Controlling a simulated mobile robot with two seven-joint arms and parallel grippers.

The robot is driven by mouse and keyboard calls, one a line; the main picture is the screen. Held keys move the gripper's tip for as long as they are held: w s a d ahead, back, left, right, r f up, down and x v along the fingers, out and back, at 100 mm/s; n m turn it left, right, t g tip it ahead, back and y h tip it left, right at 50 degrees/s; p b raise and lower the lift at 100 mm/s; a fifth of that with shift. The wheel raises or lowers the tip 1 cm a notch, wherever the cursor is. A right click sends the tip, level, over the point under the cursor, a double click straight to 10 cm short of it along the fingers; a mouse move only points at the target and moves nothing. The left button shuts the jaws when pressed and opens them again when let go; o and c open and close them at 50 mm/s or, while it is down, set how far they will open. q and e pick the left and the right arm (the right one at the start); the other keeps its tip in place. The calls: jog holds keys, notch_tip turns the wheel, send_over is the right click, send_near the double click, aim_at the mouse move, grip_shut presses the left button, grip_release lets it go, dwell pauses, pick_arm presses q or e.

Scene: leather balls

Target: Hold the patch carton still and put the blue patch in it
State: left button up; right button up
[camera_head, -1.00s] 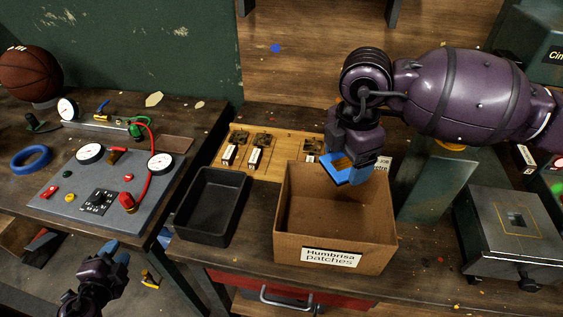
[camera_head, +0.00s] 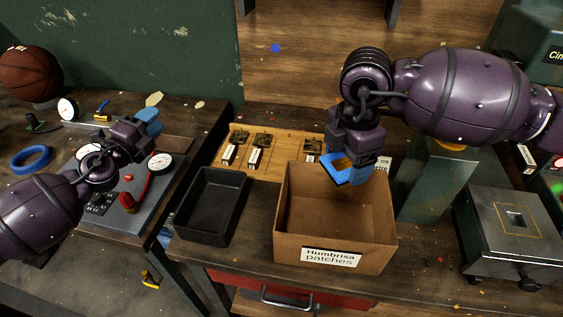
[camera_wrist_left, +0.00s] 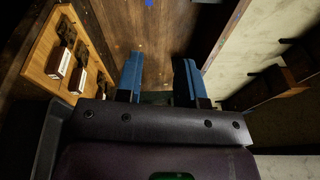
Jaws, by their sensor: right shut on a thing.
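The patch carton (camera_head: 292,228) is an open cardboard box on the bench, labelled "Humbrisa patches". Its visible inside looks empty.
A black tray (camera_head: 206,238) stands just left of the carton. A wooden board (camera_head: 268,172) with metal clips lies behind them. A grey panel with gauges (camera_head: 128,218) is under my left arm. A metal box (camera_head: 518,252) stands at the right.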

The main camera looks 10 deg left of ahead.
pick_arm(q)
jog(key=w+d+m+g+h, duration=0.1)
jog(key=d+m+g+h, duration=0.15)
jog(key=d+h, duration=0.45)
jog(key=m+g+y, duration=1.1)
jog(key=g+y, duration=0.1)
jog(key=g, duration=0.4)
send_over(282, 201)
jog(key=shift+w+a+f, duration=0.1)
jog(key=shift+w+f, duration=0.25)
notch_tip(282, 201, down, 12)
jog(key=shift+r, duration=0.1)
grip_shut()
